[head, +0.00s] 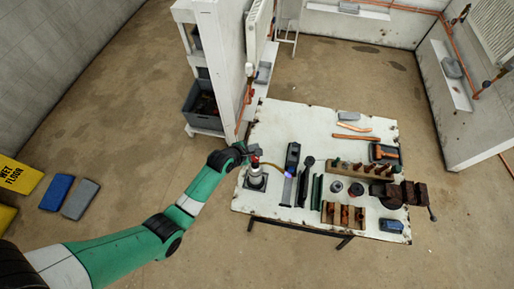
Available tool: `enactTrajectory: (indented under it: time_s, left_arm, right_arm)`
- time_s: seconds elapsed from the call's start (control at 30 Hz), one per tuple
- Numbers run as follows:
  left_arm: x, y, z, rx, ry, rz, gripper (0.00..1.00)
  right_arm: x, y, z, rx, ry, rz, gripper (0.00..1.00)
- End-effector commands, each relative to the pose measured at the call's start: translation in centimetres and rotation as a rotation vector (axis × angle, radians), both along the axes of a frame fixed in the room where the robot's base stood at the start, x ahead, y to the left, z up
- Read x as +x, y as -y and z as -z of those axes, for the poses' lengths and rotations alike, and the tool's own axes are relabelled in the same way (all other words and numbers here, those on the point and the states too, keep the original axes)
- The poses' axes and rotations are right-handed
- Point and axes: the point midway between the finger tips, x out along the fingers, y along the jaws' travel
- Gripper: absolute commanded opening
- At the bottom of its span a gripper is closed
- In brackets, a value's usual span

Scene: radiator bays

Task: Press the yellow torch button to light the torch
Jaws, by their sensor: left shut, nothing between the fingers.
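The torch (256,180) stands upright near the left edge of the white workbench (270,125), on a dark square base. Its nozzle points right, and a bluish-violet flame (287,174) shows at its tip. My left gripper (253,150) is shut and empty, at the top of the torch. The yellow button is too small or hidden behind the gripper to make out, so I cannot tell whether the fingers touch it. My right gripper is out of view.
Right of the torch lie dark tools (304,182), a wooden rack (360,171), a second rack (344,215) and a dark vise (401,194). A white shelf unit (217,60) stands behind the bench's left end. A yellow wet-floor sign (18,175) is far left.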

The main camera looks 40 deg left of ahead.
Motion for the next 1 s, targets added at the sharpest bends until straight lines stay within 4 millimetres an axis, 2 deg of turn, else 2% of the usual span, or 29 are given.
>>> enactTrajectory:
  time_s: [0.13,0.53,1.0]
  left_arm:
    - [0.0,0.0,-1.1,0.000,0.000,0.000,0.00]
    - [0.0,0.0,-1.3,0.000,0.000,0.000,0.00]
    - [0.0,0.0,-6.0,0.000,0.001,0.000,0.00]
  right_arm:
    - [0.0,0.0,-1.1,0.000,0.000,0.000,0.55]
    - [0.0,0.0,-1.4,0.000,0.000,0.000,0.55]
    - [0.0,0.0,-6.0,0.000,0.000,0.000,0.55]
